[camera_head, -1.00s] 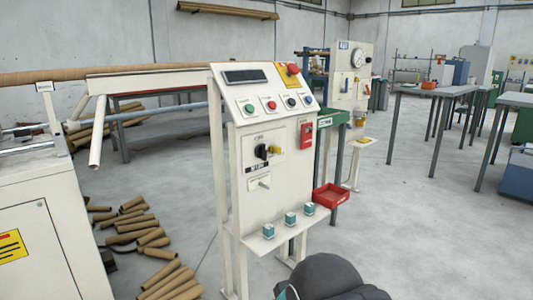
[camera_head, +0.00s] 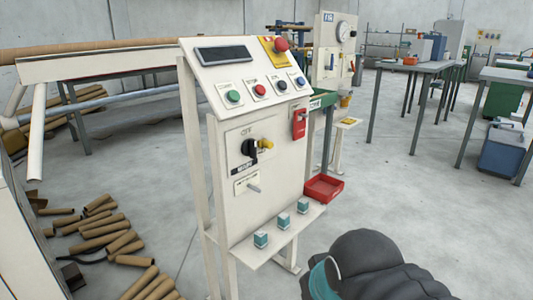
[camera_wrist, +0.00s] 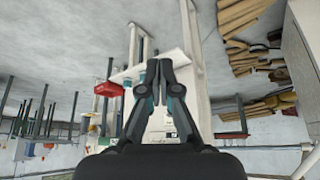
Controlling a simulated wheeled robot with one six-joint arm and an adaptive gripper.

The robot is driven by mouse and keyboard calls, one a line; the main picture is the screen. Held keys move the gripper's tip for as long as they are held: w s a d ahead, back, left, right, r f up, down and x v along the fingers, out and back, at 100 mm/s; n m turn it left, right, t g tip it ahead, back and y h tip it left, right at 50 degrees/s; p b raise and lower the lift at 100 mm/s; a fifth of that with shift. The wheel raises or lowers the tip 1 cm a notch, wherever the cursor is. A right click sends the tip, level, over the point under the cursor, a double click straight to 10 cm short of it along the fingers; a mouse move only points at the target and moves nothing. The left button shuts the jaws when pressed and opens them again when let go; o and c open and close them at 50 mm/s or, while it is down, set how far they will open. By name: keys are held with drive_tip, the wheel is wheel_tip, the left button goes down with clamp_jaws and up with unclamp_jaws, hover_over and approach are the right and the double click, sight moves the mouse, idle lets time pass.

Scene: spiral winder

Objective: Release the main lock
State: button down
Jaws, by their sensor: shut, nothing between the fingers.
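The control panel (camera_head: 225,185) stands upright in the middle of the head view. A black rotary switch (camera_head: 249,148) sits on its front face, with a yellow padlock-like piece (camera_head: 266,144) at its right side. Below it a small grey key or pin (camera_head: 254,188) sticks out from a labelled plate. A red tag or lock (camera_head: 300,124) hangs at the right edge. In the wrist view my gripper (camera_wrist: 158,65) is shut and empty, its fingertips in front of the panel's shelf. The gripper's fingers do not show in the head view, where only my dark arm is at bottom right.
The panel's shelf (camera_head: 245,250) holds three teal blocks (camera_head: 282,221). A red tray (camera_head: 324,188) is at its right. Cardboard tubes (camera_head: 105,235) lie on the floor at left. Grey tables (camera_head: 420,66) stand at back right. The floor (camera_head: 400,185) right of the panel is clear.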

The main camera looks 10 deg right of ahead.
drive_tip(key=w+a+r+n+t+b, duration=0.2)
drive_tip(key=w+n+t, duration=0.5)
drive_tip(key=w, duration=1.1)
drive_tip(key=n+t+h, duration=0.3)
drive_tip(key=n+t, duration=0.5)
drive_tip(key=n, duration=0.4)
approach(263, 146)
drive_tip(key=v, duration=0.4)
drive_tip(key=shift+s+r+b, duration=0.1)
drive_tip(key=shift+r+b, duration=0.2)
drive_tip(key=shift+r, duration=0.05)
drive_tip(key=p+x, duration=0.1)
drive_tip(key=x, duration=0.9)
drive_tip(key=shift+f, duration=0.2)
